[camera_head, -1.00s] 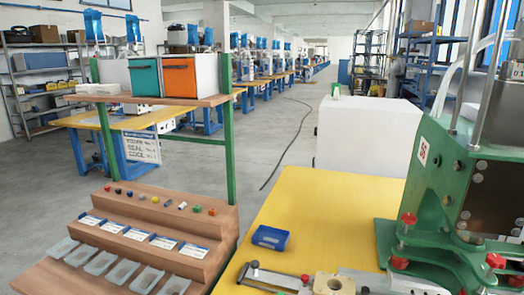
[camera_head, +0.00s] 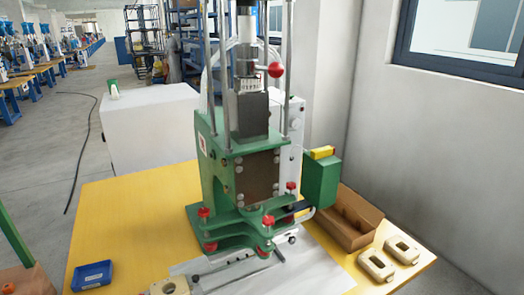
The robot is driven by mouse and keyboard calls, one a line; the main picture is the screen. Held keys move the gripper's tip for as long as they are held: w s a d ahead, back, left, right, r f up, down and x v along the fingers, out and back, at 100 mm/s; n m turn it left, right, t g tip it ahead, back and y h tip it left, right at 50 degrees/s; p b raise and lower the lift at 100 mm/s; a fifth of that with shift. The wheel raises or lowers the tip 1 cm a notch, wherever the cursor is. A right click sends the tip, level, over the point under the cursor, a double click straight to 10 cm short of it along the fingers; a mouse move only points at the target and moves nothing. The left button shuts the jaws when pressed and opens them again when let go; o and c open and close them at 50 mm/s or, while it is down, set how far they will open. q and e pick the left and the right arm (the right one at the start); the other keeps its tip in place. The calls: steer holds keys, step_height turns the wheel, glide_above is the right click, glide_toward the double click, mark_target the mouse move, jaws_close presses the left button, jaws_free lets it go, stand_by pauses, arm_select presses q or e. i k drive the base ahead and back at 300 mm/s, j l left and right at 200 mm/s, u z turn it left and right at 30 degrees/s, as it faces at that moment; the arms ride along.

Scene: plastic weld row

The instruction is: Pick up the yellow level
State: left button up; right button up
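A small yellow bar (camera_head: 322,152), which looks like the yellow level, lies on top of the green box (camera_head: 321,181) at the right side of the green press (camera_head: 240,160). A dark or reddish part shows at its right end. Neither of my grippers is in view.
The press stands on a yellow table (camera_head: 120,215). A blue tray (camera_head: 91,275) is at the table's front left. A brown open box (camera_head: 350,222) and two cream frame-shaped parts (camera_head: 376,265) (camera_head: 402,248) are at the right. A white wall and window (camera_head: 460,40) bound the right side.

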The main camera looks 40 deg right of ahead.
mark_target(323, 152)
steer(key=z, duration=1.85)
